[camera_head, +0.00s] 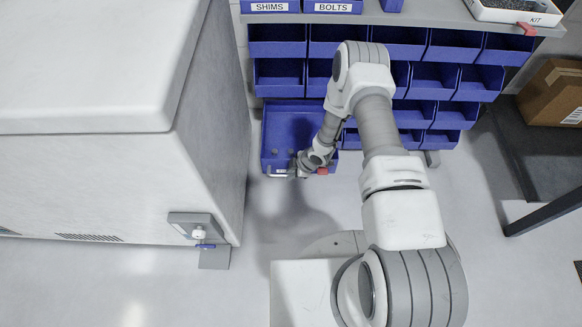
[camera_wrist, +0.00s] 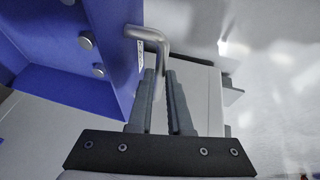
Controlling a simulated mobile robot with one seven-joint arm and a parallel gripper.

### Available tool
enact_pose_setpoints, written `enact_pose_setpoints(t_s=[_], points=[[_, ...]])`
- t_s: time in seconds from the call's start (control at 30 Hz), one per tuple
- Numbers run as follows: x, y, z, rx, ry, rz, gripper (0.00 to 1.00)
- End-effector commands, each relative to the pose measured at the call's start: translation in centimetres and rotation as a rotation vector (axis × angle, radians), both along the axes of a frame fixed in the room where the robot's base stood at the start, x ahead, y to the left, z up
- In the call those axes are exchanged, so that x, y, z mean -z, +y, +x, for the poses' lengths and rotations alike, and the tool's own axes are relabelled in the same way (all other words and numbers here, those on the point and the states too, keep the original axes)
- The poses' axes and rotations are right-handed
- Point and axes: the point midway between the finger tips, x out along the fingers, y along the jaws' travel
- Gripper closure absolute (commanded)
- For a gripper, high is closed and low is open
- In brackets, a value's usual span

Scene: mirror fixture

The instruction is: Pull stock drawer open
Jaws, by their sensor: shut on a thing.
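The blue stock drawer (camera_head: 288,118) stands out from the bottom left of the bin rack, its inside visible from above. A few small round grey pieces show inside it. Its grey bar handle (camera_head: 277,174) is on the front. My gripper (camera_head: 298,171) is at the drawer front, shut on the handle. In the wrist view the bent metal handle (camera_wrist: 150,35) runs down between the two fingers of my gripper (camera_wrist: 162,78), beside the blue drawer wall (camera_wrist: 112,50). The gripped part of the bar is partly hidden by the fingers.
Rows of blue bins (camera_head: 435,80) fill the rack, under a shelf (camera_head: 420,14) with labelled boxes. A large white cabinet (camera_head: 110,110) stands close on the left. A cardboard box (camera_head: 552,92) sits at right. Pale floor (camera_head: 250,225) is clear before the drawer.

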Motion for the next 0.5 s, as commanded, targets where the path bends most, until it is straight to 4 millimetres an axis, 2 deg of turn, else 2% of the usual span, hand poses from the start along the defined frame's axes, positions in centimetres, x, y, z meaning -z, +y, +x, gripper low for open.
enact_pose_setpoints(t_s=[0.17,0.5], points=[[0.0,-0.13,-0.78,0.001,0.002,-0.003,1.0],[0.04,-0.16,-1.07,0.001,0.001,-0.003,1.0]])
